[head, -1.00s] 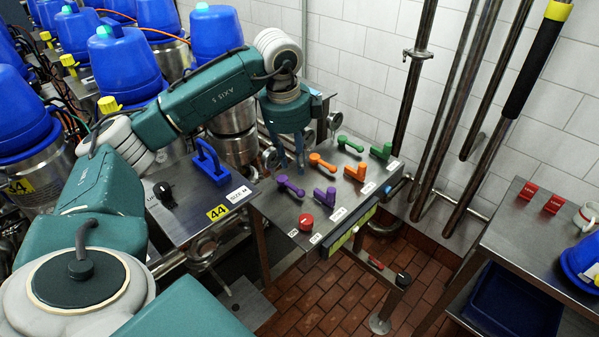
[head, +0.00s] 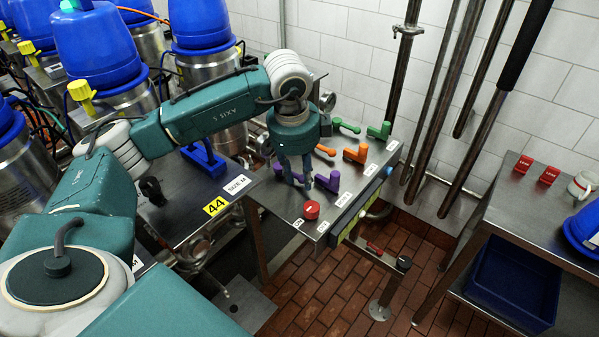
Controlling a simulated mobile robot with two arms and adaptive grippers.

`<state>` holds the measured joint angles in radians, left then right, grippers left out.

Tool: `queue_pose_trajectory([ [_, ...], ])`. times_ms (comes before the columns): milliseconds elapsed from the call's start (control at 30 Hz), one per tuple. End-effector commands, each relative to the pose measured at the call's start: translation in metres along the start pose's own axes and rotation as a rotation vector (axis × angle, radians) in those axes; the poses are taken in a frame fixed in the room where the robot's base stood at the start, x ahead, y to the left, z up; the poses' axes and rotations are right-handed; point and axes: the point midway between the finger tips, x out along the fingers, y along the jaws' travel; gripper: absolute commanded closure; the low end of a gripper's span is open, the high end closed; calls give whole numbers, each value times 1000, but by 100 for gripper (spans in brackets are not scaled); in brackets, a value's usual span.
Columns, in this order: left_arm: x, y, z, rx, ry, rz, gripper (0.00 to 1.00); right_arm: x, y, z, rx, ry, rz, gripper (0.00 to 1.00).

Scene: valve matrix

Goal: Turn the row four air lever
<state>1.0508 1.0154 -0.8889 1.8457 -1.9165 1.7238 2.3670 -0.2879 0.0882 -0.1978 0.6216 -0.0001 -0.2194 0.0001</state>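The steel valve panel (head: 283,209) carries a grid of coloured levers. Two green levers (head: 347,127) (head: 379,131) are at the far end, two orange levers (head: 326,150) (head: 356,155) in the middle, and two purple levers nearer. My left gripper (head: 299,184) points down over the left purple lever (head: 298,178), its fingers apart on either side of it and partly hiding it. I cannot tell if they touch it. The right purple lever (head: 327,182) lies just right of the fingers. Which lever is row four air is not legible. My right gripper is out of view.
A red knob (head: 312,211) sits at the panel's near corner. A steel bench (head: 522,215) stands right.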

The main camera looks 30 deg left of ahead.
Motion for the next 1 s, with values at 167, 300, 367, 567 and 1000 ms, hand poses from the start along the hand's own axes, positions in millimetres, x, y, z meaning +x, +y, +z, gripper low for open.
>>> queue_pose_trajectory([
  [167, 0, 0, 0, 0, 0, 1, 100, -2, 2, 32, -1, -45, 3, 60],
  [300, 0, 0, 0, -2, -1, 1, 100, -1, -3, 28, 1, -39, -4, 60],
  [367, 2, -2, -1, -25, -5, 1, 100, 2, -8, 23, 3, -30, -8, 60],
  [567, 2, -10, -2, -130, -25, -2, 100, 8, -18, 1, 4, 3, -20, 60],
  [1000, 1, -10, -2, -130, -25, -3, 70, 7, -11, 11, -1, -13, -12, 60],
])
